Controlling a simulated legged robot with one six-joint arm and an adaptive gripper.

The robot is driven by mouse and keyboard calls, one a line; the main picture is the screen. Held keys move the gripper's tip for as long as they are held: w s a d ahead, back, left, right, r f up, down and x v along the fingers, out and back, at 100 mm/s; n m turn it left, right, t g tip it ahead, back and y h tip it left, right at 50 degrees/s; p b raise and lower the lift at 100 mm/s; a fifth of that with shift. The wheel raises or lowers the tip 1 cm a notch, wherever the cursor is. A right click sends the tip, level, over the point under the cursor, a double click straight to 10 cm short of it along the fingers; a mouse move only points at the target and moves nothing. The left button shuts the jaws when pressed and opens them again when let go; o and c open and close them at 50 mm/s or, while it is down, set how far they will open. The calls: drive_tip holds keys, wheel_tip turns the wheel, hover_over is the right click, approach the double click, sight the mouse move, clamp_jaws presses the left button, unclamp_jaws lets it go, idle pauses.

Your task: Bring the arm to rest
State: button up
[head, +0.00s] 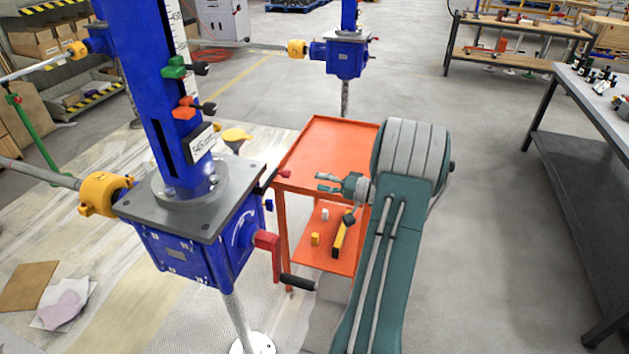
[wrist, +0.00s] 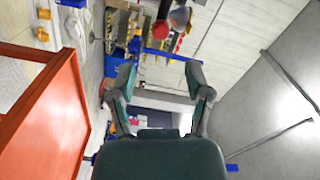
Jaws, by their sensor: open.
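My gripper (head: 324,182) is open and empty in the head view. Its green fingers point left, over the orange cart's top, just right of the near blue screw jack (head: 195,240). My arm reaches up from the bottom of the head view, with its large grey joint by the cart's right side. In the wrist view the two fingers of my gripper (wrist: 162,75) stand apart with nothing between them. The jack's crank (head: 275,260) has a red arm and a black handle, below and left of my gripper and apart from it.
The orange cart (head: 325,140) holds a yellow-and-black tool (head: 342,235) and small items on its lower shelf. It also shows at the left of the wrist view (wrist: 50,120). A second blue jack (head: 346,58) stands behind. A grey workbench (head: 590,160) is at right, with clear floor between.

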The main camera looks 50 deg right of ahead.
sight(227, 216)
idle(0.4)
drive_tip(key=a+r+n+g, duration=0.1)
drive_tip(key=a+r+g, duration=0.1)
drive_tip(key=a, duration=0.6)
drive_tip(key=w+a+r+n+g+y, duration=0.1)
drive_tip(key=a+r+n+g, duration=0.1)
drive_tip(key=a, duration=0.6)
drive_tip(key=w+a+r+n+g+y, duration=0.1)
drive_tip(key=a+r+n+g, duration=0.1)
drive_tip(key=a+g, duration=0.4)
drive_tip(key=shift+w+a+r, duration=0.1)
drive_tip(key=shift+a+r, duration=0.25)
drive_tip(key=shift+a, duration=0.25)
drive_tip(key=shift+w+a+r, duration=0.1)
drive_tip(key=shift+a+r, duration=0.25)
drive_tip(key=shift+a, duration=0.2)
drive_tip(key=s+a+r+n+h, duration=0.2)
drive_tip(key=s+a+h, duration=0.2)
drive_tip(key=s+a, duration=0.3)
drive_tip(key=s+a+r+n+g+h, duration=0.1)
drive_tip(key=s+a+r+n+h, duration=0.1)
drive_tip(key=s+a+h, duration=0.3)
drive_tip(key=s+a+r, duration=0.1)
drive_tip(key=s+a, duration=0.1)
drive_tip(key=s, duration=0.1)
drive_tip(key=shift+s+a+n, duration=0.2)
drive_tip(key=shift+a+n, duration=0.2)
